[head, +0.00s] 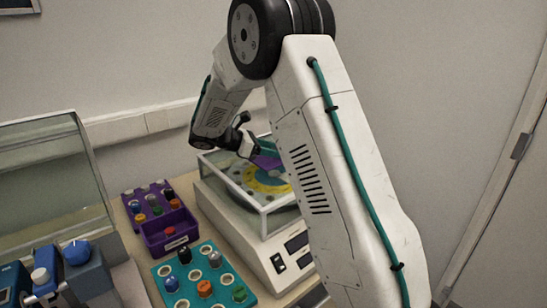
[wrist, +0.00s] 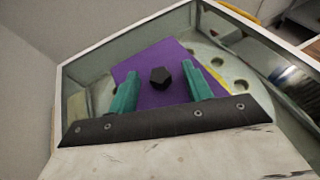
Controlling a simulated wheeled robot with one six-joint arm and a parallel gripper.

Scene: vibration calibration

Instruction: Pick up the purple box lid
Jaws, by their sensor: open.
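The purple box lid (wrist: 150,64) is a flat purple panel with a dark faceted knob (wrist: 160,77) at its middle. It lies inside a glass-walled enclosure on a white instrument. In the head view only a part of the lid (head: 268,161) shows, past my gripper and arm. My gripper (head: 250,150) reaches down over the enclosure. In the wrist view its two teal fingers (wrist: 160,87) are open, one on each side of the knob, with gaps between them and it. I cannot tell how far above the lid the fingertips are.
The enclosure's glass walls and pale rim (wrist: 262,38) surround the lid closely. A purple open box (head: 168,232) with colored knobs stands left of the white instrument (head: 243,232). A teal tray (head: 220,270) with several weights is in front. A glass tank (head: 50,185) is at far left.

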